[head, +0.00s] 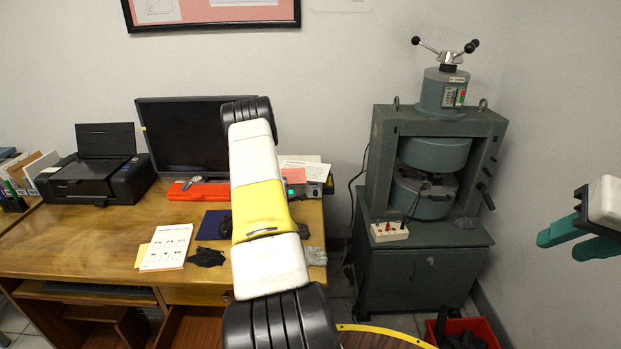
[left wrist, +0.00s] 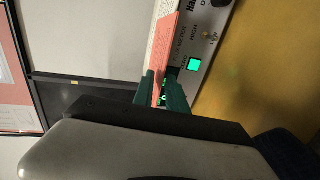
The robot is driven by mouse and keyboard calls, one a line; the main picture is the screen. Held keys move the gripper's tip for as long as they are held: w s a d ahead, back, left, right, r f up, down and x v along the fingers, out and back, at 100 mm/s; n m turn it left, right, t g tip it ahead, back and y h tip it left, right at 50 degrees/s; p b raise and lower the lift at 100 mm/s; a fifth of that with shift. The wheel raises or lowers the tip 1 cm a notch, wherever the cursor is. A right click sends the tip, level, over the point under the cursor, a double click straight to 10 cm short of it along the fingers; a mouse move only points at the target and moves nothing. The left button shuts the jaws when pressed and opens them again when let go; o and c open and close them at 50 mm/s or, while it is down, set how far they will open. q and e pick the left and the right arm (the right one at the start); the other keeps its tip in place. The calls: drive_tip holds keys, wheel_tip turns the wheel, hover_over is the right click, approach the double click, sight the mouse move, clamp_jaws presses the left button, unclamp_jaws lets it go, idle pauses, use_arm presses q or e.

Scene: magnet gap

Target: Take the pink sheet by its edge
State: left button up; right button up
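The pink sheet (head: 293,175) lies by the white card on the instrument at the desk's back right in the head view. In the left wrist view, the sheet (left wrist: 166,48) stands edge-on beside the instrument's face. My left gripper (left wrist: 163,92) has its green fingers on either side of the sheet's near edge, with a narrow gap showing beside the sheet. In the head view my left arm hides that gripper. My right gripper (head: 566,242) is at the right edge, its green fingers apart and empty.
The instrument (left wrist: 207,45) has a lit green switch. A monitor (head: 180,130), a printer (head: 98,170) and a red case (head: 198,190) stand on the desk (head: 60,250). A grey magnet machine (head: 430,150) stands on the right, with a red bin (head: 485,330) below.

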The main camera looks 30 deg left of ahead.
use_arm(q)
drive_tip(key=shift+w+a+f, duration=0.15)
drive_tip(key=shift+w+a, duration=0.05)
drive_tip(key=shift+w, duration=0.15)
clamp_jaws()
drive_tip(key=shift+r, duration=1.25)
drive_tip(key=r+v, duration=0.2)
drive_tip(key=v, duration=1.2)
drive_tip(key=shift+r, duration=0.2)
drive_tip(key=shift+s+d, duration=0.1)
drive_tip(key=shift+d, duration=0.05)
